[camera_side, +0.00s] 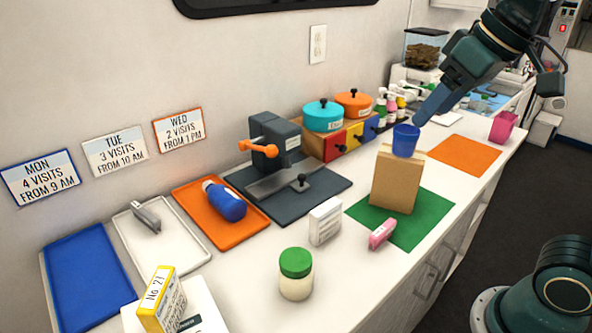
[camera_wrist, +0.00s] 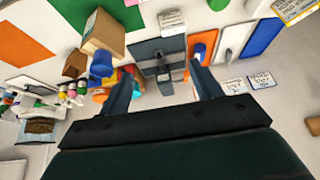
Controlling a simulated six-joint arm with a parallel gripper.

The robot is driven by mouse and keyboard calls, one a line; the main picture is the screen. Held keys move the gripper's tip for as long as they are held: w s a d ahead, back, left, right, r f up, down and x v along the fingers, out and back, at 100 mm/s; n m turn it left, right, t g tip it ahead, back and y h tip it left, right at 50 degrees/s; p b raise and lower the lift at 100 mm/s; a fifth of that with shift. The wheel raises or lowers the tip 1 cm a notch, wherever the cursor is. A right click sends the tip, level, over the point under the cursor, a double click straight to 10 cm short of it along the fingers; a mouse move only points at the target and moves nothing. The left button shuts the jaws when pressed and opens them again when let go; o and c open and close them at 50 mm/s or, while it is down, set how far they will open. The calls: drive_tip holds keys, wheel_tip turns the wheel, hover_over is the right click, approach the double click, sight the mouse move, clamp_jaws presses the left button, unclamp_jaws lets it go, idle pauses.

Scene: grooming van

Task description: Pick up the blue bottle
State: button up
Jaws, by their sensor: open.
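The blue bottle (camera_side: 226,201) lies on its side on the orange tray (camera_side: 190,220), left of the grey press-like device. In the wrist view the bottle (camera_wrist: 199,51) is partly visible near the tip of the right finger, over the orange tray. My gripper (camera_side: 430,112) is at the upper right in the side view, far from the bottle, with its fingers pointing down and left. In the wrist view its two fingers (camera_wrist: 160,75) are spread apart with nothing between them.
A blue cup (camera_side: 405,141) stands on a tan box (camera_side: 397,181) on a green mat. A grey device (camera_side: 275,150) with an orange handle stands right of the bottle. Teal and orange pots (camera_side: 323,115) sit behind. A green-lidded jar (camera_side: 296,272) stands in front.

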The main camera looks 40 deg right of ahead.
drive_tip(key=w+a+r, duration=0.2)
drive_tip(key=w+r, duration=0.1)
drive_tip(key=w, duration=0.6)
drive_tip(key=y, duration=0.1)
hover_over(225, 191)
drive_tip(key=s+d, duration=0.2)
drive_tip(key=s, duration=0.3)
wheel_tip(225, 191, down, 21)
drive_tip(key=shift+g, duration=0.4)
drive_tip(key=shift+a+x, duration=0.15)
drive_tip(key=shift+x, duration=1.95)
drive_tip(key=shift+a+x, duration=0.15)
drive_tip(key=shift+x, duration=1.95)
drive_tip(key=shift+w, duration=0.1)
drive_tip(key=shift+x, duration=2.7)
drive_tip(key=shift+a, duration=0.1)
drive_tip(key=shift+c, duration=0.2)
